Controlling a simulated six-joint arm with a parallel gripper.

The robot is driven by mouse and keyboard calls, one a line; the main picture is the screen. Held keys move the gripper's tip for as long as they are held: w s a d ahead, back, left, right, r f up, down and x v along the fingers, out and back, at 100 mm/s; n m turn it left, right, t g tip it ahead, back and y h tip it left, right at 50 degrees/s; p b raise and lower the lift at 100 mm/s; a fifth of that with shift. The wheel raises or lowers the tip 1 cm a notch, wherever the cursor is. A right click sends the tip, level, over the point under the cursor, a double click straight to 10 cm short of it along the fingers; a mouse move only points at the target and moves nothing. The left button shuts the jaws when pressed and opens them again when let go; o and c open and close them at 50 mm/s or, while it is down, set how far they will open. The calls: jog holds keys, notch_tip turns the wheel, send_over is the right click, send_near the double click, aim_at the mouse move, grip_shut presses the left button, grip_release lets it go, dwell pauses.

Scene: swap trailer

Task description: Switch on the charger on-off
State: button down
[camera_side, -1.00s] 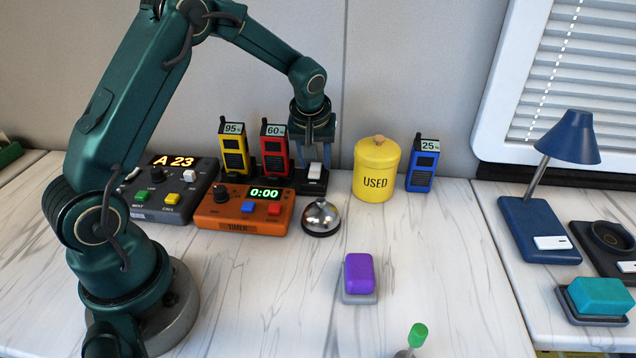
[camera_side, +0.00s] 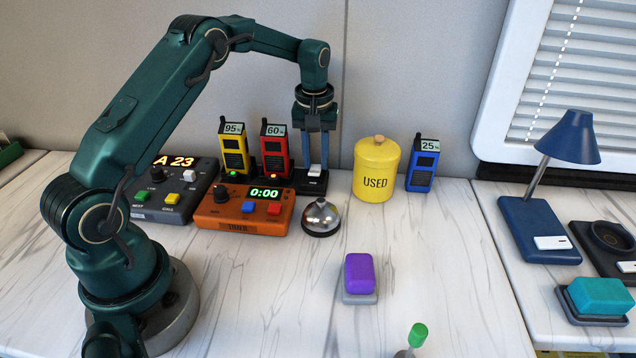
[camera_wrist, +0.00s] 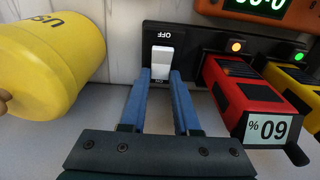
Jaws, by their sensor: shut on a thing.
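The black charger (camera_side: 312,187) stands at the back of the table, with the yellow radio reading 95% (camera_side: 234,152) and the red radio reading 60% (camera_side: 274,150) in it. Its white switch (camera_wrist: 162,62) lies between the OFF label and a partly hidden label on the opposite side. A green light (camera_wrist: 298,55) shows by the yellow radio and an orange light (camera_wrist: 236,46) by the red one. My gripper (camera_side: 316,160) points down over the switch, its blue fingers shut on it, one on each side in the wrist view (camera_wrist: 162,78).
An orange timer (camera_side: 240,215) reading 0:00 and a silver bell (camera_side: 322,217) stand in front of the charger. A yellow USED jar (camera_side: 376,172) stands close on the right, then a blue radio reading 25% (camera_side: 422,165).

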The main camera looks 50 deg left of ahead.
aim_at(316, 168)
jog(key=c, duration=0.6)
grip_release()
jog(key=shift+c, duration=0.2)
jog(key=shift+s+d+r, duration=0.1)
jog(key=shift+r, duration=1.2)
jog(key=shift+s+d+r, duration=0.1)
jog(key=shift+r, duration=1.2)
